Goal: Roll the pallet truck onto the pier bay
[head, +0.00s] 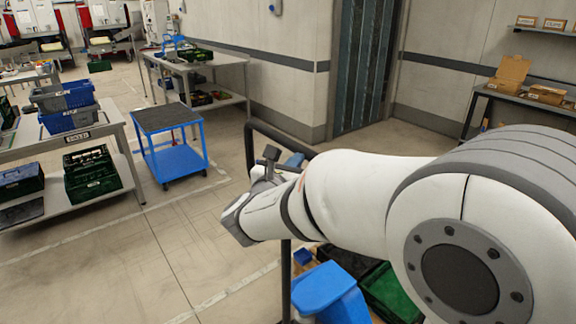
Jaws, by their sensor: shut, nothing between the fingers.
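A blue trolley (180,160) with a dark flat top, a low blue deck and small wheels stands on the open floor left of centre. I cannot tell whether a pallet truck is in view. A blue rounded body (325,290) and a black upright bar frame (283,133) show beside and below my arm, partly hidden by it. My gripper (270,155) is small and dark at the end of my arm, shut and holding nothing, apart from the trolley. No marking identifies the pier bay.
A table (135,165) with blue and green crates stands at the left. Another table (215,62) stands behind the trolley along the wall. Shelves with cardboard boxes (510,72) are at the right. Pale lines (225,290) cross the floor, clear at the lower left.

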